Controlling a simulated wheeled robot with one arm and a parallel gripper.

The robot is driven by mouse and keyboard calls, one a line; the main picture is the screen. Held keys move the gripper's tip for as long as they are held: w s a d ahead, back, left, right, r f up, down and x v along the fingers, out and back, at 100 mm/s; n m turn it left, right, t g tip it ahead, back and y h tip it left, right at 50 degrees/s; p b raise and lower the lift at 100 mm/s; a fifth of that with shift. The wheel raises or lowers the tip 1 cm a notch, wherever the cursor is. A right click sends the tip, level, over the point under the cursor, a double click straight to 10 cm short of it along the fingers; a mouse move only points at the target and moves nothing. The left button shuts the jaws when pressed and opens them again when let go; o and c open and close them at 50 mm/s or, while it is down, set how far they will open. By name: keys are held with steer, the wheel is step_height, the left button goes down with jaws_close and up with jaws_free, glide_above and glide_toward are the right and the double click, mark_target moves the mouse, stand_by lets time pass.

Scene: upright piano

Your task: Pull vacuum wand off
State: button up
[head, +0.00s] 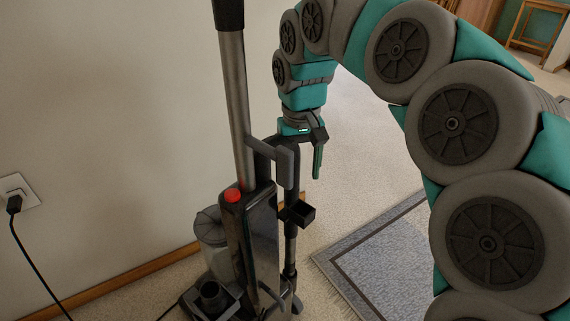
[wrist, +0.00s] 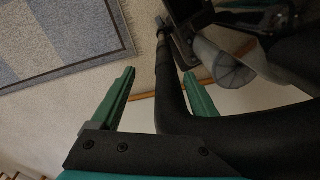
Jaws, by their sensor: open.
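The upright vacuum (head: 250,235) has a black body, a steel tube and a red button, and stands beside the wall in the head view. Its black vacuum wand (head: 291,255) stands along the right side, by a grey bracket (head: 284,165). My gripper (head: 305,160) is at the wand's upper part, pointing down; one green finger shows right of the wand and the other is hidden. In the wrist view my gripper (wrist: 160,80) is open, with the dark wand (wrist: 168,92) running between its two green fingers. I cannot tell whether either finger touches it.
A wall outlet (head: 16,192) with a plugged-in black cord (head: 40,265) is at the left. A grey-blue rug (head: 380,260) lies right of the vacuum on pale carpet. A wooden stool (head: 538,28) stands far back right. The carpet behind the wand is clear.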

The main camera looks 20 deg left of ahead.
mark_target(291, 193)
steer(key=shift+w+a, duration=0.25)
steer(key=shift+a, duration=0.45)
steer(key=shift+a+f, duration=0.15)
steer(key=shift+f, duration=3.8)
steer(key=shift+c, duration=0.4)
jaws_close()
